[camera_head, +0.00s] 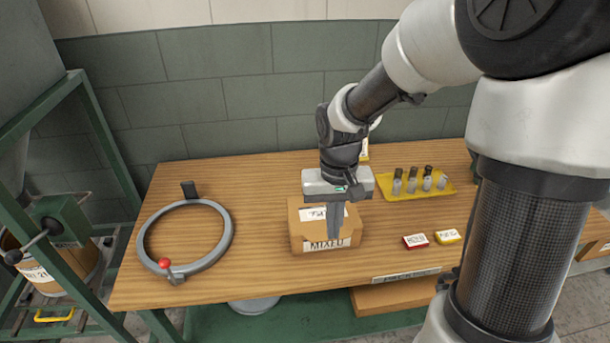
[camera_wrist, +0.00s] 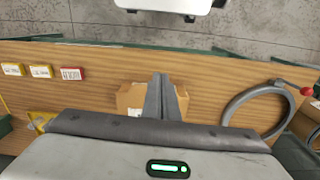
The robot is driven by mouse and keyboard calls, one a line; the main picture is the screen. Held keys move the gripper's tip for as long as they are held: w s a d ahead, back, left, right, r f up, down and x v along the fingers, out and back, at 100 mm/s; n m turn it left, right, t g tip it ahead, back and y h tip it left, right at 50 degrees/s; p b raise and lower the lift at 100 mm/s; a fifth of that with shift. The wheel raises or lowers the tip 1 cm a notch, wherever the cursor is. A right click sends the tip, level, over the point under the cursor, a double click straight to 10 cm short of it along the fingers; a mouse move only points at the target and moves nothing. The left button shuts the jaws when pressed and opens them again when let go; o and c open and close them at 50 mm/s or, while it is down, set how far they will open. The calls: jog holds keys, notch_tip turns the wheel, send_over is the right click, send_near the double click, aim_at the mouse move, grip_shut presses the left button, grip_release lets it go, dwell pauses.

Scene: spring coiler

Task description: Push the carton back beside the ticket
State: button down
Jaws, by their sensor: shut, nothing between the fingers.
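The brown cardboard carton (camera_head: 300,238), with a MIXED label on its front face, stands upright near the front middle of the wooden table. My gripper (camera_head: 334,238) is shut and empty, pointing down. Its fingers overlap the carton's top and front in the head view; I cannot tell whether they touch it. In the wrist view, the shut fingers (camera_wrist: 161,80) cover the middle of the carton (camera_wrist: 130,97). A white paper (camera_head: 313,213) shows at the carton's top. A pale upright card (camera_head: 364,149) is partly hidden behind my arm; I cannot tell which one is the ticket.
A grey ring (camera_head: 229,245) with a red-knobbed lever lies left of the carton. Small red (camera_head: 415,241) and yellow (camera_head: 447,236) boxes sit to the right. A yellow tray (camera_head: 398,194) holding several small cylinders is at the back right. Table behind the ring is mostly clear.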

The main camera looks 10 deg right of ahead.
aim_at(322, 224)
jog(key=w+f, duration=0.4)
jog(key=f, duration=0.6)
jog(key=shift+b, duration=0.45)
jog(key=shift+d, duration=0.1)
